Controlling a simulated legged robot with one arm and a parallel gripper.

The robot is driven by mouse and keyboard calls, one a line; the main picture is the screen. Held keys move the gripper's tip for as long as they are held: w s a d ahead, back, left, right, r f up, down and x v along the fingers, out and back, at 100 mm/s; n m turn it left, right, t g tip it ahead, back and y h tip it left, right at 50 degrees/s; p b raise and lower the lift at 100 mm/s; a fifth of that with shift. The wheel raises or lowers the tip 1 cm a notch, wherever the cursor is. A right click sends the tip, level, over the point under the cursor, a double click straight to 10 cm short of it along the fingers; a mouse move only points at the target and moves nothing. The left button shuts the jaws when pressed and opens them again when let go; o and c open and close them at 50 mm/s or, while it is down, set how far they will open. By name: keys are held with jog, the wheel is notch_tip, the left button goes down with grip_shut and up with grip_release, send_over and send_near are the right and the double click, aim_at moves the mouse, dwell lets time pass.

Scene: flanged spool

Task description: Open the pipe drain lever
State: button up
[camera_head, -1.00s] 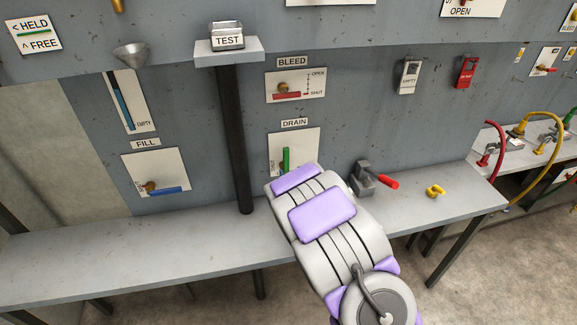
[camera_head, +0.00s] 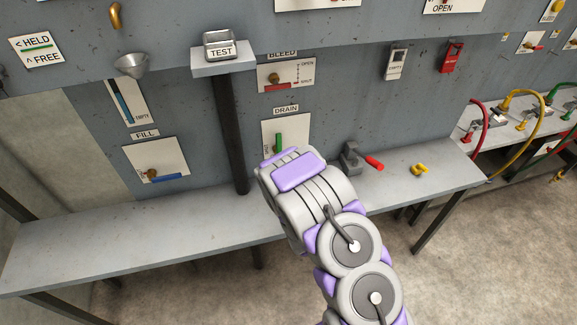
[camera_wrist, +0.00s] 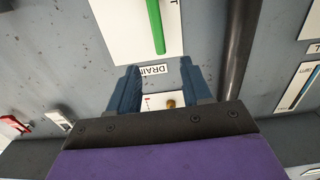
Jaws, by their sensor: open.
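The green drain lever (camera_head: 279,142) stands upright on a white panel (camera_head: 298,130) under the DRAIN label (camera_head: 286,109). My arm hides the panel's lower part in the head view. In the wrist view, which is upside down, the green lever (camera_wrist: 156,25) shows at the top, beyond the fingertips. My gripper (camera_wrist: 163,85) is open, with two blue-grey fingers and nothing between them. The DRAIN label (camera_wrist: 153,70) appears between the fingertips. The lever is apart from the fingers in the picture. The gripper is hidden behind my arm in the head view.
The BLEED panel (camera_head: 300,76) is above, and the FILL panel (camera_head: 165,158) is to the left. A dark pipe (camera_head: 230,140) stands left of the drain panel. A red-handled clamp (camera_head: 352,158) and a yellow piece (camera_head: 419,169) sit on the grey bench (camera_head: 130,245).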

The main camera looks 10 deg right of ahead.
jog(key=shift+s+p, duration=0.5)
jog(key=shift+p, duration=0.5)
jog(key=shift+d, duration=0.15)
